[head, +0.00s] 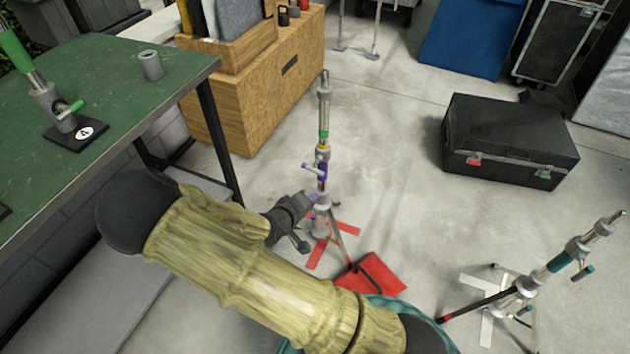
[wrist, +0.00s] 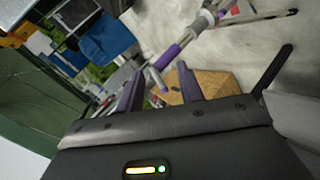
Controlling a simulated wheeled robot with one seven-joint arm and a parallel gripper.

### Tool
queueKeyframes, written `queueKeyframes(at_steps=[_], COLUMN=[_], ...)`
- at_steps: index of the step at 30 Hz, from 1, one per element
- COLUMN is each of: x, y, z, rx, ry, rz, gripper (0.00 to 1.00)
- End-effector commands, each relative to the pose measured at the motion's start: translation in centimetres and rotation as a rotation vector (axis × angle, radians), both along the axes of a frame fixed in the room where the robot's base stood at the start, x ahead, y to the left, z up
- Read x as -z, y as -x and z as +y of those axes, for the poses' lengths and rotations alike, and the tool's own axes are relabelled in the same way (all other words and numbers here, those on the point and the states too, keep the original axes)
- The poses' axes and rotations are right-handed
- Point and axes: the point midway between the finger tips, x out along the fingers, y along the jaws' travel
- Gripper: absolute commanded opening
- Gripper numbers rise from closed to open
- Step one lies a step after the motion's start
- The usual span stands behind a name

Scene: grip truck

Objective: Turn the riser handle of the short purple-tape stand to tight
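The short purple-tape stand (head: 322,172) stands upright on the floor in the middle of the head view, with a green band higher up. Its grey riser handle (head: 309,167) sticks out to the left at the purple tape. My gripper (head: 314,199) is just below and left of that handle. In the wrist view the purple tape (wrist: 170,51) crosses above my gripper (wrist: 160,78). Its two fingers are apart, and the grey handle (wrist: 156,79) shows between the fingertips. I cannot tell whether they touch it.
A red sandbag (head: 372,274) lies at the stand's foot, by red floor tape. A teal-tape stand (head: 558,262) is at the lower right. A black case (head: 510,140) sits behind it. A green table (head: 110,75) and wooden cabinet (head: 260,95) are left. Floor between stands is mostly clear.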

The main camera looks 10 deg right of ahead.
Motion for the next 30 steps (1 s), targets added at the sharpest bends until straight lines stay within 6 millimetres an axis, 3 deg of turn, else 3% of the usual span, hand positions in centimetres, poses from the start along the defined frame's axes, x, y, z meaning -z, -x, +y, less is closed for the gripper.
queueKeyframes(at_steps=[1,6,15,30], x=[2.4,4.0,3.3,3.2], y=[-0.4,-1.5,-1.7,-2.8], z=[0.5,2.0,4.8,3.7], rx=[-0.034,-0.119,-0.187,-0.178], ry=[0.076,0.313,0.507,0.508], rz=[-0.038,-0.187,-0.343,-0.341], gripper=[0.37,0.37,0.37,0.37])
